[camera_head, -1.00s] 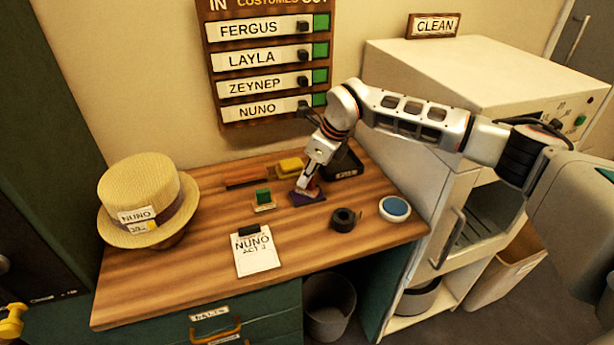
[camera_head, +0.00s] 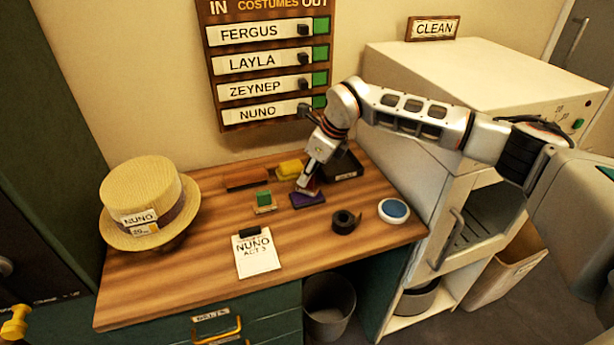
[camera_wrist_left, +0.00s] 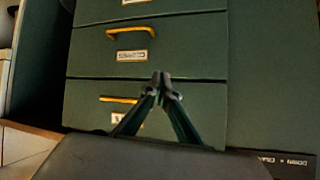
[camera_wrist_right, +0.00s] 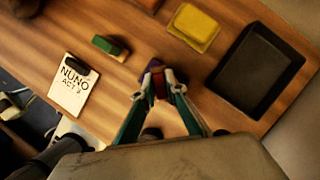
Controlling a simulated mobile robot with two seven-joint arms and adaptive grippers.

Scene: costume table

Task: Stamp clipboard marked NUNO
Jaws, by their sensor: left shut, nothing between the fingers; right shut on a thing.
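The clipboard marked NUNO (camera_head: 258,257) lies flat near the front middle of the table, with a black clip at its top. It also shows at the left of the right wrist view (camera_wrist_right: 74,88). My right gripper (camera_head: 307,187) is behind and to the right of it, shut on a small dark red block (camera_wrist_right: 160,88). A flat purple pad (camera_head: 308,201) is directly under the block; whether they touch is unclear. My left gripper (camera_wrist_left: 162,78) is shut and empty in front of the green drawers.
A yellow block (camera_head: 290,168), a black tray (camera_head: 345,167), black tape (camera_head: 343,221) and a round blue-topped dish (camera_head: 394,210) surround the right gripper. A straw hat (camera_head: 142,195) stands at the left. Bare wood lies around the clipboard.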

